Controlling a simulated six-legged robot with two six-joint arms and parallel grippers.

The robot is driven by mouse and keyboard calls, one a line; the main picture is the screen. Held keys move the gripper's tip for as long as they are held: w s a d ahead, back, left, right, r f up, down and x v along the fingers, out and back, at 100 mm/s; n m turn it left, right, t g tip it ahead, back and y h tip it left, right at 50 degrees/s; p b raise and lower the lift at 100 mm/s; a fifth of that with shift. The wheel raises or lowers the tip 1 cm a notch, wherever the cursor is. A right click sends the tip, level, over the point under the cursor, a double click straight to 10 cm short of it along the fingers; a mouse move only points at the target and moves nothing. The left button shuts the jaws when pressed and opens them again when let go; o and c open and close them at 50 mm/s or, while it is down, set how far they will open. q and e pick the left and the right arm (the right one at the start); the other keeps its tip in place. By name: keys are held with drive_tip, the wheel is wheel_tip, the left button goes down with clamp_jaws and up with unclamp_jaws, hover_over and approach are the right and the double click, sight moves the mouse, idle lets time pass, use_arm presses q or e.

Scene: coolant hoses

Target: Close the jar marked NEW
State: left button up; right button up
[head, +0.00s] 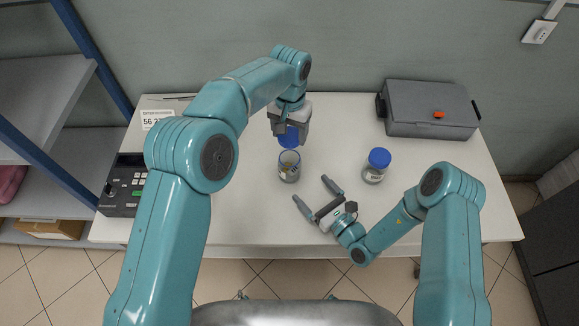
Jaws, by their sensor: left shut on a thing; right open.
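My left gripper (289,128) points down and is shut on a blue lid (288,139). The lid shows just behind or above an open glass jar (289,172), apart from its rim as far as I can tell. The open jar stands upright on the table with a label low on its front, too small to read. A second jar (373,175) stands upright to the right with a blue lid on it and a white label that I cannot read clearly. My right gripper (318,196) is open and empty, low in front of the open jar, its fingers pointing to the upper left.
A grey case (428,105) with an orange latch lies at the table's back right. A dark device with buttons (124,185) sits at the left edge, near a white sign (157,119). The white table (235,205) is clear left of the open jar.

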drive_tip(key=x, duration=1.2)
drive_tip(key=c, duration=1.5)
use_arm(q)
hover_over(289, 150)
drive_tip(key=s, duration=0.3)
drive_tip(key=shift+w+d+f, duration=0.1)
drive_tip(key=shift+f, duration=1.15)
drive_tip(key=shift+w+f, duration=0.1)
drive_tip(key=shift+f, duration=1.15)
drive_tip(key=shift+f, duration=0.1)
drive_tip(key=shift+f, duration=0.8)
drive_tip(key=shift+f, duration=0.55)
